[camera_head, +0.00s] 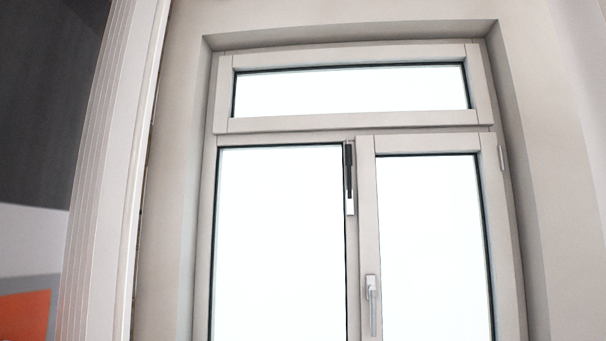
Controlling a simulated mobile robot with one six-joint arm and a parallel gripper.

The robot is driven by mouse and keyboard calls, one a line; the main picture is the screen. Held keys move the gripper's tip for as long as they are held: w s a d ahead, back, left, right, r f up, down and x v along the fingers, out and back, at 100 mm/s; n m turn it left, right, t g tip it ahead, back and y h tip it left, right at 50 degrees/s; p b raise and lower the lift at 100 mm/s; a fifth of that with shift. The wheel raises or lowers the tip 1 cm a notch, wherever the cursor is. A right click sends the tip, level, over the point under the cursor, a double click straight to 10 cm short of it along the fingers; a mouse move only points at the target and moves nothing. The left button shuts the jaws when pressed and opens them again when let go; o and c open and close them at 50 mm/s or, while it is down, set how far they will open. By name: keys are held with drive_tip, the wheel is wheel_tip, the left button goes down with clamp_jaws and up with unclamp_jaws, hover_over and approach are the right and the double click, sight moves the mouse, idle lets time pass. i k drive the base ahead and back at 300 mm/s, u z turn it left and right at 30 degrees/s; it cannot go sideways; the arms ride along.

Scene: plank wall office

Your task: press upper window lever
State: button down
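The window (364,120) has a wide upper pane above two tall lower panes. A dark, narrow upper lever (348,170) hangs upright on the frame between the two lower panes, near their top. A short light plate (350,207) shows at its lower end. A second handle (372,305), silver and pointing down, is on the right sash below. My gripper is not in view.
A light wall recess (203,120) surrounds the window. To the left stands a pale ribbed vertical panel (110,150), with a dark area and an orange patch (25,315) beyond it. Nothing stands in front of the lever in this view.

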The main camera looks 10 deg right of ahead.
sight(348, 146)
drive_tip(key=z, duration=0.05)
drive_tip(key=i, duration=0.85)
